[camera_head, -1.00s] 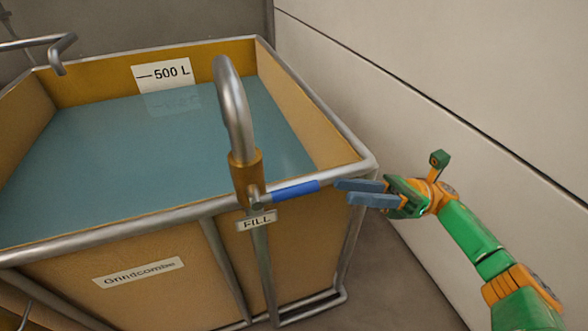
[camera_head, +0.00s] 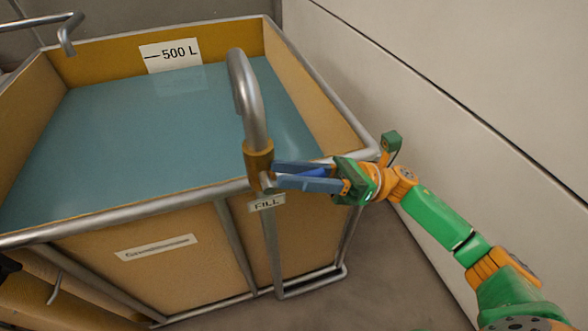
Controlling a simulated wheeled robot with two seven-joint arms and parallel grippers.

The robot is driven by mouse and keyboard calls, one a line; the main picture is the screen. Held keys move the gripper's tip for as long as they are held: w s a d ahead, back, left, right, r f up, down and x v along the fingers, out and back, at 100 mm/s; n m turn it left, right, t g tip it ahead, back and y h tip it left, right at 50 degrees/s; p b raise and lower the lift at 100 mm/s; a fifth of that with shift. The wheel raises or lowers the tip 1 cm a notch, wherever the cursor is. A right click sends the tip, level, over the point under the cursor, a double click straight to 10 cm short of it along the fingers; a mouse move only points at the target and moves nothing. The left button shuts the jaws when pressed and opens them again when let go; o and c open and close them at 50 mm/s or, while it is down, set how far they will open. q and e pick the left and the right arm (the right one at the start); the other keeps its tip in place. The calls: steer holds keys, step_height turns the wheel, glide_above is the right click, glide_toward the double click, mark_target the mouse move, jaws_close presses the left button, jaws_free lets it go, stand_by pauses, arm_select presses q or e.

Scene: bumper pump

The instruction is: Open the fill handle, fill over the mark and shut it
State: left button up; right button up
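The blue fill handle (camera_head: 316,174) points right from the brass valve body (camera_head: 258,160) below a curved steel spout. My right gripper (camera_head: 276,174) reaches in from the right, with one blue-grey finger on each side of the handle. The fingers look apart; contact with the handle is hard to tell. The tank (camera_head: 165,215) holds blue-grey water (camera_head: 170,125). The white 500 L mark (camera_head: 170,55) is on the back wall; the water surface lies below its black line, near the plate's lower edge. No stream shows at the spout (camera_head: 245,95).
A FILL label (camera_head: 267,204) sits just under the valve. A steel rail (camera_head: 130,212) runs along the tank's front rim. Another bent pipe (camera_head: 68,35) is at the back left. A pale wall (camera_head: 460,90) stands close on the right, with bare floor between.

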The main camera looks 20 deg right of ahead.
jaws_close()
stand_by(1.3)
